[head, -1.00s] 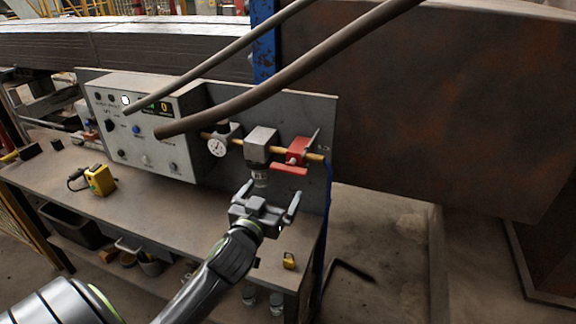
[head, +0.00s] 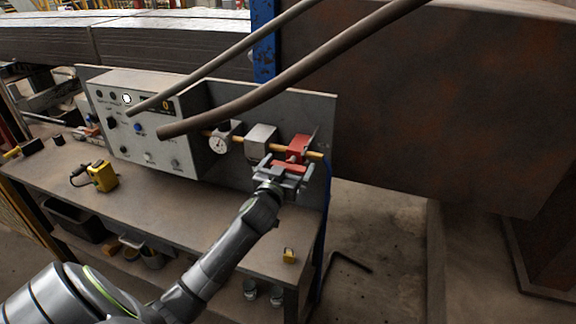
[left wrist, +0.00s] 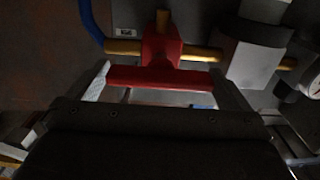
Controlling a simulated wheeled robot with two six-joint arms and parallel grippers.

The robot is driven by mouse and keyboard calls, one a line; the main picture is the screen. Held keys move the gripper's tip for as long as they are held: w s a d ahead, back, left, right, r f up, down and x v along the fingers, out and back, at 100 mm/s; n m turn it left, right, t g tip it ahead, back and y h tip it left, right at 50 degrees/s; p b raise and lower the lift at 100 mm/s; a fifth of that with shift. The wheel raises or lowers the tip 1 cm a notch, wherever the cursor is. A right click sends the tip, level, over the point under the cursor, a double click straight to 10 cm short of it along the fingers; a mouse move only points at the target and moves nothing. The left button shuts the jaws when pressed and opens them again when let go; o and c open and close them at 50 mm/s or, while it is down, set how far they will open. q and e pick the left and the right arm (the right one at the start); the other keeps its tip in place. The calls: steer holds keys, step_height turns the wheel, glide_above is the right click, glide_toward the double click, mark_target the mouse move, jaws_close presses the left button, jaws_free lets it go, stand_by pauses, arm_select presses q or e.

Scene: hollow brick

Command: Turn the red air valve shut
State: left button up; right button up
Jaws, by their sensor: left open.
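The red air valve (head: 298,146) sits on a yellow pipe at the right end of the bench's back panel. In the left wrist view its red body (left wrist: 160,47) is on the pipe, and its red handle bar (left wrist: 160,77) lies crosswise along the pipe's direction. My left gripper (head: 286,168) is open at the valve, its fingers pointing toward the handle. In the left wrist view the two fingertips (left wrist: 160,82) stand either side of the handle bar, near its ends. I cannot tell whether they touch it. My right gripper is not in view.
A grey filter block (head: 261,140) and a round gauge (head: 219,144) sit left of the valve on the same pipe. A control box (head: 150,125) stands further left. A yellow device (head: 102,177) and a small yellow padlock (head: 289,255) lie on the bench (head: 215,215). Thick brown hoses (head: 290,62) cross above.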

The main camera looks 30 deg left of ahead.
arm_select(q)
steer(key=shift+c, duration=0.4)
steer(key=c, duration=0.6)
steer(key=m+p, duration=0.1)
steer(key=m, duration=0.3)
steer(key=shift+d+p, duration=0.1)
steer(key=shift+p, duration=0.25)
steer(key=m+p, duration=0.1)
steer(key=m, duration=0.4)
steer(key=shift+d+p, duration=0.1)
steer(key=shift+p, duration=0.2)
steer(key=m+p, duration=0.2)
steer(key=m, duration=0.3)
steer(key=shift+f, duration=0.1)
steer(key=shift+f+m+p, duration=0.2)
steer(key=shift+m+p, duration=0.35)
steer(key=shift+m, duration=1.35)
